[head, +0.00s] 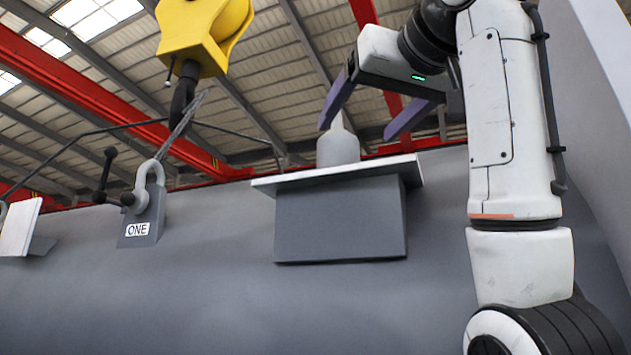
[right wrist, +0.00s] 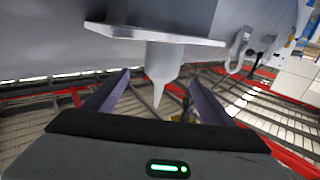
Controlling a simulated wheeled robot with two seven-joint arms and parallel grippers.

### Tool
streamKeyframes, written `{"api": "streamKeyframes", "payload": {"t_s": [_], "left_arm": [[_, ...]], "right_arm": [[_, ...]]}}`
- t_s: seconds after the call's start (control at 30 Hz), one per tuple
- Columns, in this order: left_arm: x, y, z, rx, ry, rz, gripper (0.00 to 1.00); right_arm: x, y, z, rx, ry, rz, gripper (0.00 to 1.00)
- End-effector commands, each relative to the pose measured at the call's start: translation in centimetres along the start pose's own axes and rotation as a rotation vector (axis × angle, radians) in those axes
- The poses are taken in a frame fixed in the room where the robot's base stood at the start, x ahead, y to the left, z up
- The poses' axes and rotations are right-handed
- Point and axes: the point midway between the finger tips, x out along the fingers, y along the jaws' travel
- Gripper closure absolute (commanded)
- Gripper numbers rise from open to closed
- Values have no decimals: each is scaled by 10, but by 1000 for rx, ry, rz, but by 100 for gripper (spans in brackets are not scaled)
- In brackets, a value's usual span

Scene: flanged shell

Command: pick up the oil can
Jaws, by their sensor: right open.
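The oil can (head: 338,148) is pale grey with a narrowing spout. It stands upright on a thin light shelf (head: 400,168) fixed to a grey block. My right gripper (head: 357,130) has purple fingers, wide open and empty, at the level of the spout. One finger overlaps the spout in the head view, hiding its tip. In the right wrist view, which is upside down, the can (right wrist: 162,60) shows beyond the fingertips, with its spout in the gap between the fingers of the gripper (right wrist: 160,77). I see no contact. My left gripper is not in view.
A yellow hook block (head: 205,35) hangs at upper left, with a sling to a shackle (head: 150,180) on a grey lug marked ONE (head: 138,230). A large curved grey shell (head: 200,300) fills the lower view. A white plate (head: 18,228) is at far left.

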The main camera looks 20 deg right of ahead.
Motion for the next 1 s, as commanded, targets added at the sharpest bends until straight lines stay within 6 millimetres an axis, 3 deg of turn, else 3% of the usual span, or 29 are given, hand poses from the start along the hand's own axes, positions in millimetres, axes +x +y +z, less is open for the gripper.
{"api": "streamKeyframes", "payload": {"t_s": [0.3, 0.43, 0.8, 1.0], "left_arm": [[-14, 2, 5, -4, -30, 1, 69], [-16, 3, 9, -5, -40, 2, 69], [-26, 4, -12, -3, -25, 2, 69], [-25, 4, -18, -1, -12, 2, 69]], "right_arm": [[42, 0, -2, 0, 0, 1, 23], [51, 0, 0, 0, 0, 0, 23], [98, -4, 5, 0, -1, 1, 23], [103, -5, 7, 0, 1, 0, 23]]}}
